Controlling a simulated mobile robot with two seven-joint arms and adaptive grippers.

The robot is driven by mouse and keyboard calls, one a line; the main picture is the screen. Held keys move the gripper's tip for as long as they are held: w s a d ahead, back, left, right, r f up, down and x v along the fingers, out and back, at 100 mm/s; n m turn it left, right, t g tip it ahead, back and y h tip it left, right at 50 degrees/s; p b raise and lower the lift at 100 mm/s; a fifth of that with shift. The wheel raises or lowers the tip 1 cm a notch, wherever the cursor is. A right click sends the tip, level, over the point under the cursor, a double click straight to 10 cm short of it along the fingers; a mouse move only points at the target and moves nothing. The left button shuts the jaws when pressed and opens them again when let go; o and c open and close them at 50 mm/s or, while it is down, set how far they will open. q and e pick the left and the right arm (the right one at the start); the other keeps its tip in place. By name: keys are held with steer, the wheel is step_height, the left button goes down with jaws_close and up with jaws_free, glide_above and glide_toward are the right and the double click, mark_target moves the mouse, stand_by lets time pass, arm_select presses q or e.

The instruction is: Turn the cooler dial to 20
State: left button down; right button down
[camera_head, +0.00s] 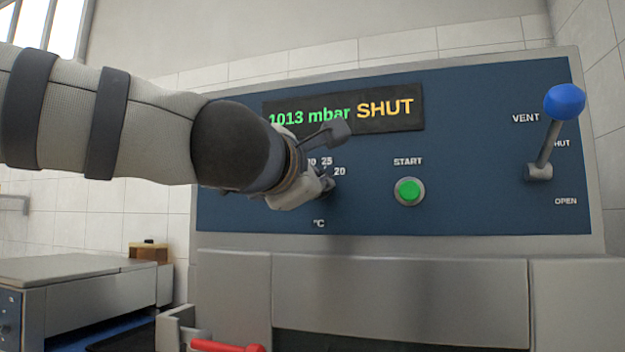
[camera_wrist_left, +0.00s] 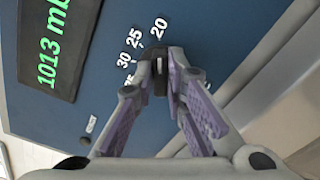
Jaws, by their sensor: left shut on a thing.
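The cooler dial (camera_wrist_left: 160,79) is a small dark knob on the blue panel, mostly hidden by my fingers. My left gripper (camera_wrist_left: 161,72) is shut on it in the left wrist view. In the head view my left gripper (camera_head: 328,185) covers most of the dial from the left. The printed marks 20, 25 and 30 show around the dial in the left wrist view. The right gripper is not in view.
The display (camera_head: 345,112) above reads "1013 mbar SHUT". A green START button (camera_head: 409,191) is right of the dial. A vent lever with a blue knob (camera_head: 565,101) stands far right. A red handle (camera_head: 228,346) shows at the bottom.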

arm_select(q)
steer(key=c, duration=1.6)
jaws_free()
steer(key=v, duration=1.2)
